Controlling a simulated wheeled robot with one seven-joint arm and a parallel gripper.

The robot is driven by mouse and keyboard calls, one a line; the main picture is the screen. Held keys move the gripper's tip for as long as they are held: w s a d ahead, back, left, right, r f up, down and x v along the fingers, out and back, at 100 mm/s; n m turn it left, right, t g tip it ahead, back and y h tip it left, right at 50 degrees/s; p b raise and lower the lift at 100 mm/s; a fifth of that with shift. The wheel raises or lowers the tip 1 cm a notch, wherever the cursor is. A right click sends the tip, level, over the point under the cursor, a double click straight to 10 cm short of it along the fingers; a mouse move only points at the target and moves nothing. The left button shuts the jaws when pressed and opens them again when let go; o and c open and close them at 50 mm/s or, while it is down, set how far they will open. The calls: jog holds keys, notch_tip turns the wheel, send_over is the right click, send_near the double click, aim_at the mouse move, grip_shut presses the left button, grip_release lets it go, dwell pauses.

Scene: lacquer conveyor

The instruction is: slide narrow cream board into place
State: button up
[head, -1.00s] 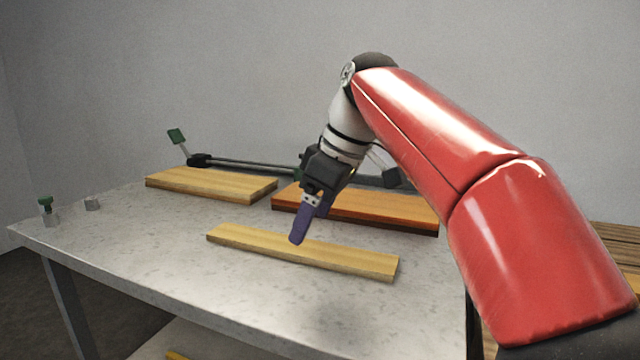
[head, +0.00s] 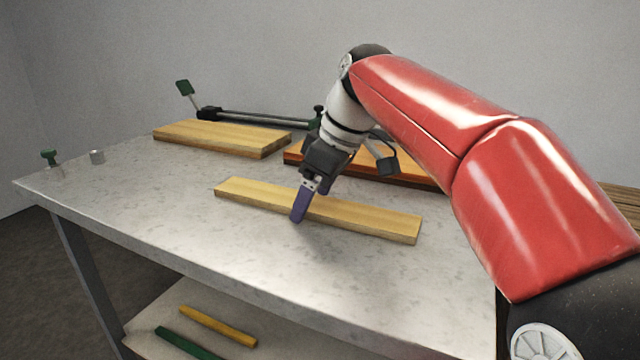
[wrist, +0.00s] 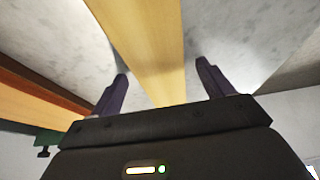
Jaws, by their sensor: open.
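The narrow cream board (head: 365,219) lies flat near the middle of the grey table, in front of two other boards. My gripper (head: 301,205) is over its left half, pointing down. A purple finger overlaps the board, and its tip shows against the table just past the near edge. In the wrist view, my gripper (wrist: 162,82) is open, with the cream board (wrist: 148,40) running between its two spread fingers. No contact between fingers and board is visible.
A wider pale board (head: 215,138) lies at the back left, and an orange-brown board (head: 405,174) lies behind my gripper. A black bar clamp (head: 262,118) with green ends runs behind them. The table's front left is clear.

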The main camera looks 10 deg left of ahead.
aim_at(409, 224)
jog(key=c, duration=1.2)
jog(key=shift+s+d+b, duration=0.45)
jog(key=shift+s+d, duration=0.15)
jog(key=shift+d, duration=1.1)
jog(key=shift+s+d+b, duration=0.5)
jog(key=shift+s+d, duration=0.05)
jog(key=shift+d, duration=1.1)
jog(key=shift+s+d+b, duration=0.45)
jog(key=shift+s+d, duration=0.15)
jog(key=shift+d, duration=1.1)
jog(key=shift+s+d+b, duration=0.1)
jog(key=shift+s+d, duration=0.2)
jog(key=shift+d, duration=0.55)
jog(key=shift+s+d+b, duration=0.1)
jog(key=shift+s+d, duration=0.2)
jog(key=shift+d, duration=0.55)
jog(key=shift+s+d+b, duration=0.1)
jog(key=shift+s+d, duration=0.2)
jog(key=shift+d, duration=0.55)
